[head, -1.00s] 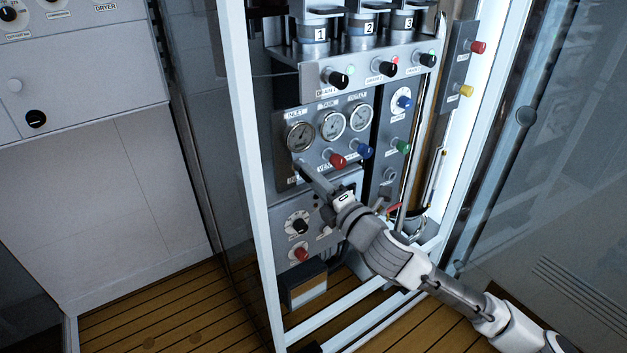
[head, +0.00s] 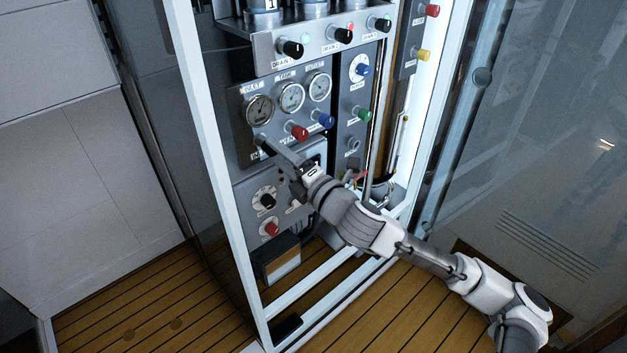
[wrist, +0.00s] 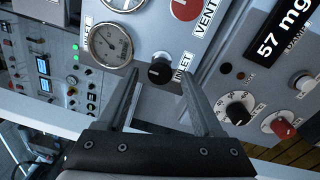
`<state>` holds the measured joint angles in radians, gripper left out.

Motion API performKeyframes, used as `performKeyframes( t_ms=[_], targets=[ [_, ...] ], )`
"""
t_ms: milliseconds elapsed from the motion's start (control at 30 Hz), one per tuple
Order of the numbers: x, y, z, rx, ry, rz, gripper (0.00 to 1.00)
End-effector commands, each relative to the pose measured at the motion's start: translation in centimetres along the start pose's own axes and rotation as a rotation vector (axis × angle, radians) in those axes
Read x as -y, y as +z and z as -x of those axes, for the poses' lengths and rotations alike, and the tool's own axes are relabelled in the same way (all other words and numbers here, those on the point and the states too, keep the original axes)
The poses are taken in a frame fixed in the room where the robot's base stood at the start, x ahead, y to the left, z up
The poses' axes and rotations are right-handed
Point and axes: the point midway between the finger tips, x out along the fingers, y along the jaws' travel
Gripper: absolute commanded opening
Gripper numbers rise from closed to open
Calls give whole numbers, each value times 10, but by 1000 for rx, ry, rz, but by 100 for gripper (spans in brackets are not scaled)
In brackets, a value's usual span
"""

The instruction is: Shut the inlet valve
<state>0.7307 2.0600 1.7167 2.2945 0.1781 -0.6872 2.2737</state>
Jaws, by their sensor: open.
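The inlet valve is a black round knob (wrist: 160,71) with an INLET label (wrist: 182,68) beside it, in the wrist view. My gripper (wrist: 158,82) is open, with one finger on each side of the knob and gaps visible between the fingers and the knob. I cannot tell how far the fingertips reach around it in depth. In the head view, my gripper (head: 264,143) is at the lower left of the gauge panel (head: 243,125), below the inlet gauge (head: 259,110).
A red vent knob (wrist: 186,8) sits close to the inlet knob; it also shows in the head view (head: 299,132), beside a blue knob (head: 325,121). A lower panel has a black dial (wrist: 240,108) and a red knob (wrist: 283,127). A white frame post (head: 205,140) stands left of the panels.

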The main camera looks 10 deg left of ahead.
Motion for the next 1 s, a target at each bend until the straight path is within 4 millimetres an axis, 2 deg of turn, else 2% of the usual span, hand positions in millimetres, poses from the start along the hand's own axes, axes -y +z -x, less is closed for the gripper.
performKeyframes(
  t_ms=[300, 633, 700, 1000],
  targets=[
    [0, 2, 54, 3, -1, 0, 68],
    [0, 1, 104, 4, -1, -1, 68],
    [-6, 4, 105, 7, -3, 0, 68],
    [-6, 7, 118, 14, -1, 1, 68]
  ],
)
